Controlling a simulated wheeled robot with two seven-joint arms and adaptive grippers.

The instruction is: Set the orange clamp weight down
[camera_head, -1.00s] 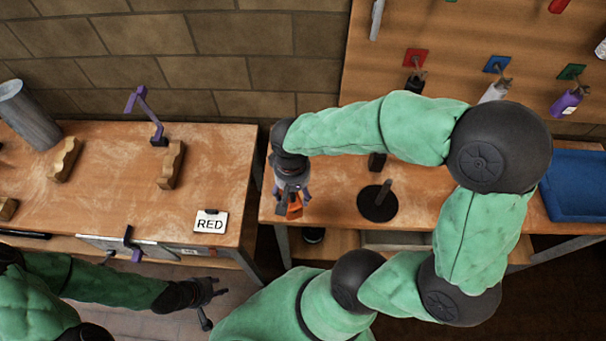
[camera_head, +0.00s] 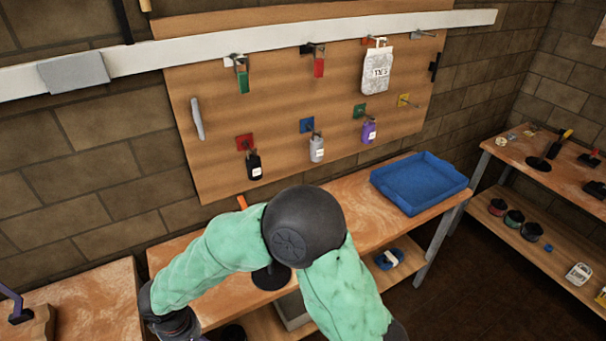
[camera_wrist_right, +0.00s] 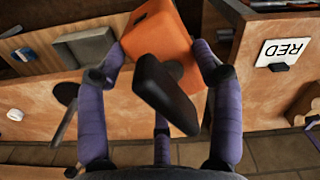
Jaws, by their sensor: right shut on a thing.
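The orange clamp weight (camera_wrist_right: 155,35) is in the right wrist view, between the purple fingers of my right gripper (camera_wrist_right: 160,55), which is shut on it. A black handle-like part (camera_wrist_right: 165,92) sticks out from it toward the camera. In the head view my right arm bends across the bench and its wrist is at the lower left; the fingers and the weight are hidden or out of frame there. I cannot tell how high the weight is above the bench. My left gripper is not in view.
A black disc base (camera_head: 270,278) stands on the wooden bench (camera_head: 335,215), partly behind my arm. A blue tray (camera_head: 420,183) sits at the bench's right end. A pegboard (camera_head: 215,125) with hanging tagged items is behind.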

